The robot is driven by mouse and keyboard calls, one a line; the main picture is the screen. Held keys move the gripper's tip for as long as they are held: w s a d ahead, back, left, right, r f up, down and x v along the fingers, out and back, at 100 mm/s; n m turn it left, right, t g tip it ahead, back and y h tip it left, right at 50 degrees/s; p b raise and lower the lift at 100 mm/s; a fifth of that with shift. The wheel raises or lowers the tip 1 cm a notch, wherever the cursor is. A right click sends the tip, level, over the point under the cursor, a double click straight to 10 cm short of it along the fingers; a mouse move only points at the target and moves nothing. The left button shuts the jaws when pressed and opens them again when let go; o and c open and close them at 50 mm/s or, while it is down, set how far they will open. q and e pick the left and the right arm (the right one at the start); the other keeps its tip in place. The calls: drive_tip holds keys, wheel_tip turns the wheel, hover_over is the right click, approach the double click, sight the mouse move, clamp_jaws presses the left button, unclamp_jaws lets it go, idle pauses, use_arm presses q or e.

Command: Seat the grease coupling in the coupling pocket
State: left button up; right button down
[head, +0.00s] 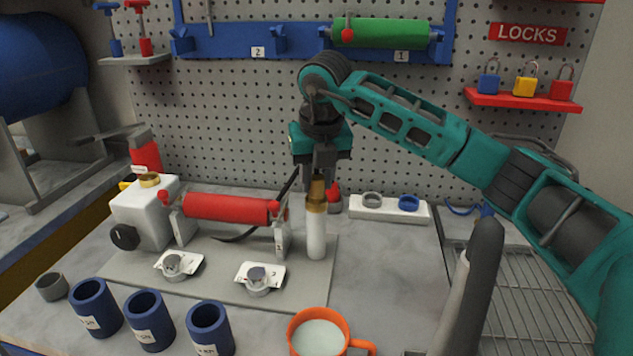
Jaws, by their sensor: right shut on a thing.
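My right gripper (318,178) points straight down and is shut on a brass-coloured piece (316,197), which I take to be the grease coupling. The piece is upright, directly over a white upright cylinder (316,236) at the right end of the grey base plate. Its lower end meets the cylinder's top in this view; whether it is seated, resting or part of the same item I cannot tell. No coupling pocket can be clearly made out. My left gripper is not in view.
A red roller (230,208) lies in its stand left of the gripper, beside a white box (143,215). Blue cups (150,318) and an orange mug (318,335) stand in front. A white ring holder (389,211) is behind right, and a wire rack (540,310) at right.

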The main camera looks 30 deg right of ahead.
sight(316, 175)
wheel_tip(316, 175, up, 20)
idle(0.6)
